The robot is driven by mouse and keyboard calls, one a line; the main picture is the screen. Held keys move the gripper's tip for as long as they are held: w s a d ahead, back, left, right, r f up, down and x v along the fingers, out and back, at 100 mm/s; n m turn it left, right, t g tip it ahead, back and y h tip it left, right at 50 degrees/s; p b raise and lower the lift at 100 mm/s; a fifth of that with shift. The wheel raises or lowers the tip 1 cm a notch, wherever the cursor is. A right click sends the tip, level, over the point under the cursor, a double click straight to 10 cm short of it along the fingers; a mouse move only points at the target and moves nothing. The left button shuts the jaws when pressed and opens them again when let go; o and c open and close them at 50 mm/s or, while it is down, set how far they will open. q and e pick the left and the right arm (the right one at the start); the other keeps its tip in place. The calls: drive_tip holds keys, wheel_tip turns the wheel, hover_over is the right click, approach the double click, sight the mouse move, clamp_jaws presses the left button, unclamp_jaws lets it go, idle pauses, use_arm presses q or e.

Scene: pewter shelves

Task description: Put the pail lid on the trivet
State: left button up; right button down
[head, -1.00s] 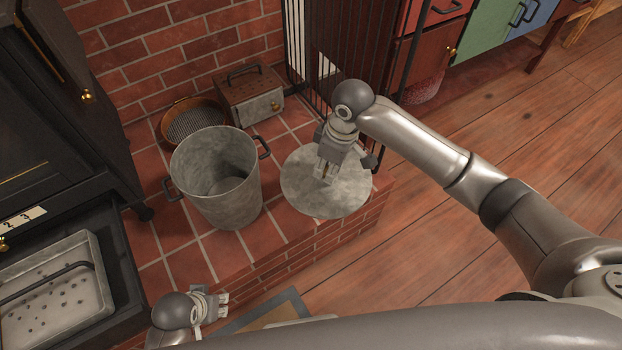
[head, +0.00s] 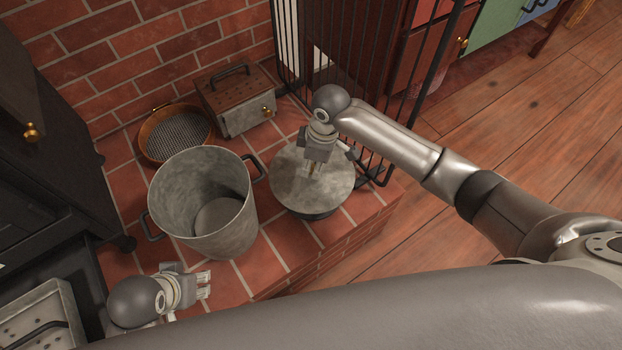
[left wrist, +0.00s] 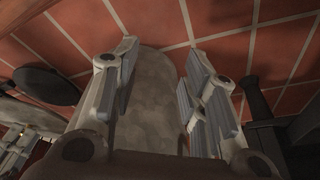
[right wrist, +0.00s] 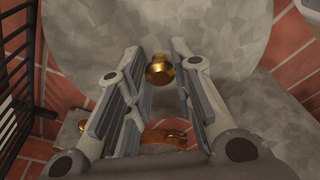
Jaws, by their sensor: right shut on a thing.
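The pail lid (head: 295,190) is a grey metal disc with a brass knob (right wrist: 160,70). My right gripper (head: 314,174) is shut on the knob from above. The dark round trivet (head: 318,214) shows only as a rim below the lid's near edge; the lid hides the rest. In the left wrist view the trivet (left wrist: 45,85) is a dark disc close to the lid; I cannot tell whether they touch. My left gripper (head: 205,285) is open and empty in front of the pail (head: 235,235), whose wall shows between its fingers (left wrist: 160,90).
The open pail stands left of the lid on the tiled brick hearth (head: 285,240). Behind it are a round sieve (head: 150,150) and a metal box with a handle (head: 245,120). A black barred screen (head: 345,50) rises behind my right gripper. The black stove (head: 50,200) is at left.

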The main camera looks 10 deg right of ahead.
sight(313, 181)
wheel_tip(313, 181, down, 4)
drive_tip(key=shift+s+f+b, duration=0.1)
drive_tip(key=shift+f+b, duration=0.05)
drive_tip(key=shift+b, duration=0.5)
drive_tip(key=shift+f, duration=0.55)
wheel_tip(313, 181, down, 2)
drive_tip(key=shift+f+b, duration=0.2)
drive_tip(key=shift+b, duration=0.45)
drive_tip(key=shift+f, duration=0.25)
use_arm(q)
drive_tip(key=shift+w+d+r+t, duration=0.2)
drive_tip(key=shift+w+t, duration=0.1)
drive_tip(key=shift+t, duration=0.2)
drive_tip(key=shift+a, duration=0.1)
use_arm(e)
drive_tip(key=shift+f, duration=0.1)
drive_tip(key=c, duration=1.3)
unclamp_jaws()
drive_tip(key=shift+o, duration=0.2)
